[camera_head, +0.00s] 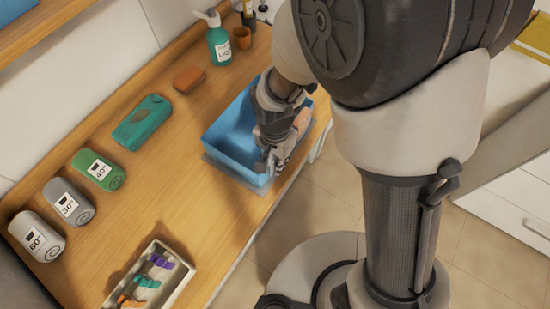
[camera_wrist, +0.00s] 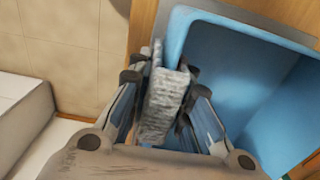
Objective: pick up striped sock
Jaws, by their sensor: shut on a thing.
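My gripper (camera_head: 272,158) is at the near side of the blue bin (camera_head: 222,170), low over its rim. In the wrist view my gripper (camera_wrist: 162,85) is shut on a grey-white mottled piece (camera_wrist: 160,112) that looks like cloth, held upright between the fingers. It is likely the striped sock, but I cannot make out clear stripes. The blue bin (camera_wrist: 290,100) fills the right of the wrist view, and the held piece is at its left wall. In the head view my gripper and arm hide most of the held piece and part of the bin.
The bin stands on a wooden counter (camera_head: 150,195). Also on it are a teal pump bottle (camera_head: 219,45), an orange block (camera_head: 189,79), a teal case (camera_head: 142,122), several rolled towels including a green one (camera_head: 98,170), and a tray (camera_head: 186,272) of coloured items.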

